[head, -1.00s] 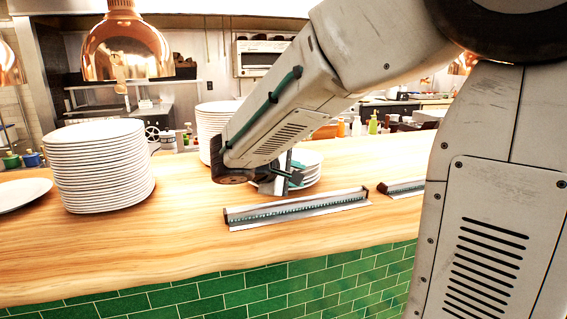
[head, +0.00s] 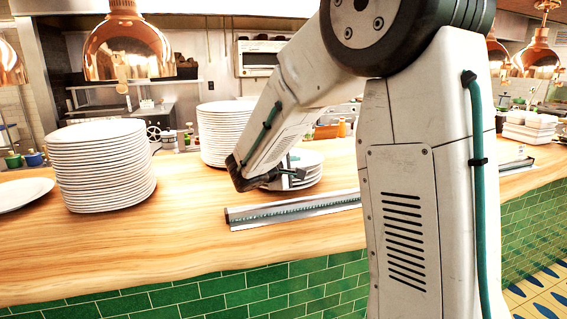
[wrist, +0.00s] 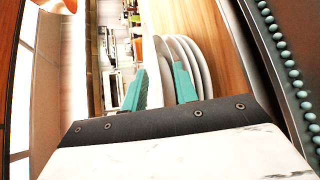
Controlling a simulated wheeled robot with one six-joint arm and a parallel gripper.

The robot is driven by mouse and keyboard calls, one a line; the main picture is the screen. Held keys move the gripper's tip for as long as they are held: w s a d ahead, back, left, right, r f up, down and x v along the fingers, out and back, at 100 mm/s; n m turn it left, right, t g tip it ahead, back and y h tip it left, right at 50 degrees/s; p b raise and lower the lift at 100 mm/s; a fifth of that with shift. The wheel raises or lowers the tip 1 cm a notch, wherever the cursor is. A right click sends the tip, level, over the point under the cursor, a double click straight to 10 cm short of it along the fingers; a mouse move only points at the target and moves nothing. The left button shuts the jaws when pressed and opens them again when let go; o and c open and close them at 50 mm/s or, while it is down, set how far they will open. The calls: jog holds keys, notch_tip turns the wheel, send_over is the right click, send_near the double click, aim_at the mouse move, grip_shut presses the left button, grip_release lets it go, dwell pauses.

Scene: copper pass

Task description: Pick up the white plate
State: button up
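A short stack of white plates (head: 309,168) sits on the wooden counter behind and to the right of my gripper (head: 297,173). My arm's end hides its left part. In the wrist view the plates (wrist: 203,68) show edge-on in a tilted picture. My gripper's two teal fingers (wrist: 159,87) stand apart there, with a gap between them. The right finger overlaps the plate rims and the top plate's edge shows in the gap. I cannot tell whether either finger touches a plate. Nothing is visibly held.
A tall plate stack (head: 103,165) stands left on the counter (head: 130,240), with a single plate (head: 22,193) beside it. Another tall stack (head: 222,130) stands behind my forearm. A metal rail strip (head: 292,209) lies in front. Copper lamps (head: 127,50) hang above.

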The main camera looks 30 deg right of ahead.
grip_shut()
jog(key=shift+r, duration=0.1)
dwell(1.2)
